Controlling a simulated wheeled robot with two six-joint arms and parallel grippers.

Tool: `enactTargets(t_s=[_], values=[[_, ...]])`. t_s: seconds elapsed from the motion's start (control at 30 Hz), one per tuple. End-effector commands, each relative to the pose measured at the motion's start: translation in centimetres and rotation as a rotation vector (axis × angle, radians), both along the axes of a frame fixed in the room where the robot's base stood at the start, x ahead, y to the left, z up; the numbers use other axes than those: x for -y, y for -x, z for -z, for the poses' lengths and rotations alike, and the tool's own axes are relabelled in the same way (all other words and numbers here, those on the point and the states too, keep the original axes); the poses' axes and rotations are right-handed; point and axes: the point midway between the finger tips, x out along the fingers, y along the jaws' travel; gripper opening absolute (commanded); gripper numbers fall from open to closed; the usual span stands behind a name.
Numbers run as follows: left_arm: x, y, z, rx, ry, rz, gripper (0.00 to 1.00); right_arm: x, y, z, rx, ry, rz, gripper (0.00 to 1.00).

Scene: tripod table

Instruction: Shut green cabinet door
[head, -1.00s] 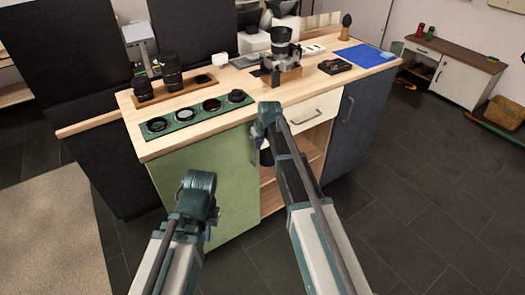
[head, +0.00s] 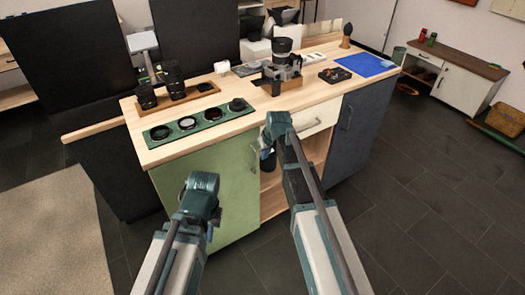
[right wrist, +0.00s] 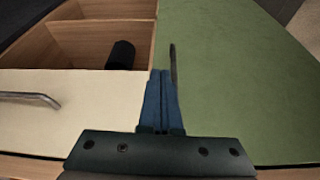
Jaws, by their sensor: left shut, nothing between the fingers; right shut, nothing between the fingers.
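The green cabinet door (head: 190,158) is on the left of the cabinet front, below the wooden counter. It looks close to flush with the front; I cannot tell whether a small gap is left. It fills the right of the right wrist view (right wrist: 245,75), with its dark handle (right wrist: 173,65) beside my fingers. My right gripper (right wrist: 160,100) is shut and empty, at the door's edge by the white drawer; I cannot tell whether it touches. In the head view, its wrist hides part of that edge. My left gripper (head: 208,222) is shut, low in front of the door.
A white drawer (head: 318,118) with a metal handle sits above an open wooden compartment (head: 285,180) holding a black object. A dark blue door (head: 360,125) is to the right. A green tray of lenses (head: 158,138) lies on the counter.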

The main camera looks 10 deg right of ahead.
Motion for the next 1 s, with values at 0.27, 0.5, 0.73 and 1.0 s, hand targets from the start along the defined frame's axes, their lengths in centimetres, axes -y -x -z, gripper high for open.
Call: enactTargets(t_s=[0.27, 0.5, 0.73, 1.0], values=[[0.0, 0.0, -4.9, 0.0, 0.0, 0.0, 0.0, 0.6, 1.8, -4.9, -0.001, 0.0, 0.001, 0.0], [0.0, 0.0, -6.0, 0.0, 0.0, 0.0, 0.0, 0.9, 2.3, -5.9, -0.002, 0.0, 0.001, 0.0], [0.0, 0.0, -5.8, 0.0, 0.0, 0.0, 0.0, 0.9, 2.3, -5.8, -0.002, 0.001, 0.0, 0.0], [0.0, 0.0, -9.9, 0.0, 0.0, 0.0, 0.0, -5.1, 10.4, -9.0, -0.127, 0.036, -0.038, 0.0]])
